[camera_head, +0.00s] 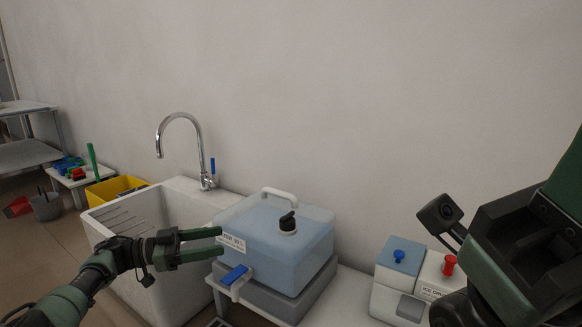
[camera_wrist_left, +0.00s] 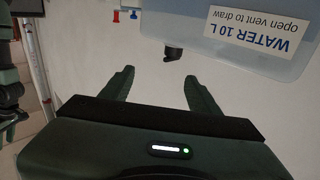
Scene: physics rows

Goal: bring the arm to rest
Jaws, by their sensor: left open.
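My left arm comes in from the lower left in the camera_head view. Its gripper (camera_head: 222,242) is open, with two dark green fingers apart and nothing between them. The fingertips show close to the left side of the blue water container (camera_head: 302,240); I cannot tell whether they touch it. In the left wrist view the open, empty gripper (camera_wrist_left: 160,77) shows below the container's black spout or cap (camera_wrist_left: 173,53). Part of my right arm (camera_head: 525,245) fills the right edge; its fingers cannot be made out.
A white sink (camera_head: 175,205) with a chrome tap (camera_head: 200,160) stands left of the container. A blue tap lever (camera_head: 236,275) juts from the container's front. Blue-topped (camera_head: 400,258) and red-knobbed (camera_head: 448,268) boxes stand right. A yellow bin (camera_head: 112,190) is behind the sink.

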